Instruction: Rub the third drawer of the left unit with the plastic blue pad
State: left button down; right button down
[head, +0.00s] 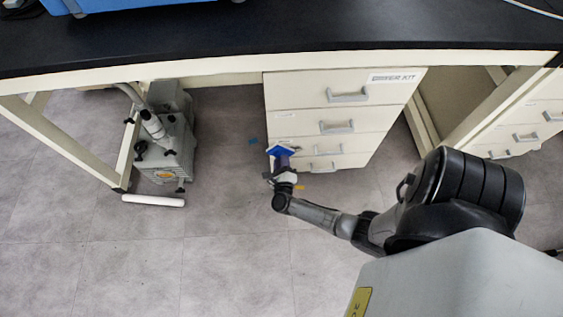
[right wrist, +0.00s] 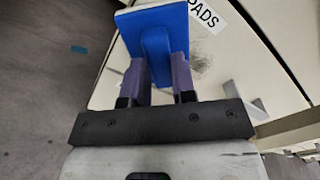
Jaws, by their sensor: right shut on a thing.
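The left unit (head: 300,92) is a cream drawer stack under the bench. Its third drawer (head: 345,142) has a grey handle; my gripper and the pad cover part of its left side. My right gripper (head: 283,166) is at that left side, shut on the handle of the blue pad (head: 279,150). In the right wrist view, the purple fingers (right wrist: 158,75) pinch the pad (right wrist: 155,22), whose flat plate faces a cream drawer front (right wrist: 225,72). Contact cannot be told. My left gripper is out of view.
The black bench top (head: 250,35) overhangs the drawers. A grey pump (head: 170,140) stands on the floor at left, with a white roll (head: 153,200) in front. Another drawer unit (head: 520,125) stands at right. The floor in front is clear.

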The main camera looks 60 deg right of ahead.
jog(key=shift+d, duration=0.1)
dwell(0.5)
jog(key=shift+s+d+p, duration=0.1)
jog(key=shift+s+d, duration=0.45)
jog(key=shift+s, duration=0.3)
jog(key=shift+s+d+p, duration=0.15)
jog(key=shift+s+d, duration=0.35)
jog(key=shift+s, duration=0.35)
jog(key=shift+s+d+p, duration=0.1)
jog(key=shift+s+d, duration=0.45)
jog(key=shift+s, duration=0.3)
jog(key=shift+s+d, duration=0.5)
jog(key=shift+s, duration=0.4)
jog(key=shift+s+d, duration=0.5)
jog(key=shift+s, duration=0.35)
jog(key=w+a, duration=0.5)
jog(key=w, duration=0.4)
jog(key=shift+a+b, duration=0.15)
jog(key=shift+b, duration=0.2)
jog(key=shift+s, duration=0.15)
jog(key=shift+p+v, duration=0.35)
jog(key=shift+v, duration=2.55)
jog(key=shift+s+a, duration=0.1)
